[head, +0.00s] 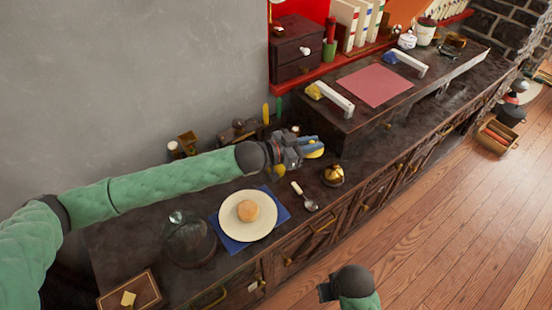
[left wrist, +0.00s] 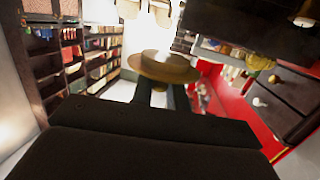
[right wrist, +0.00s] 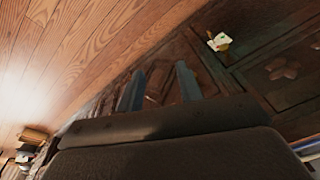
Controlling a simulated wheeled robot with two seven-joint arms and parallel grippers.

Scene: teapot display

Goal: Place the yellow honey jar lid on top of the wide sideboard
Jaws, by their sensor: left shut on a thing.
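My left gripper (head: 312,143) is shut on the yellow honey jar lid (head: 315,153) and holds it over the wide dark wooden sideboard (head: 372,163), just in front of the raised section's near end. In the left wrist view the lid (left wrist: 165,66) is a round, brownish-gold disc between the fingertips, with a raised middle. The gripper hides part of it in the head view; I see no contact with the sideboard. My right gripper (right wrist: 160,88) is open and empty, low in front of the sideboard's carved doors.
A cream plate (head: 236,226) with a round bun lies on a blue napkin. A spoon (head: 305,197) and a golden pot (head: 333,175) stand nearby. A glass dome (head: 188,240) is at left. The raised section carries a pink mat (head: 375,86) and white-handled items. Bare sideboard top lies right of the golden pot.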

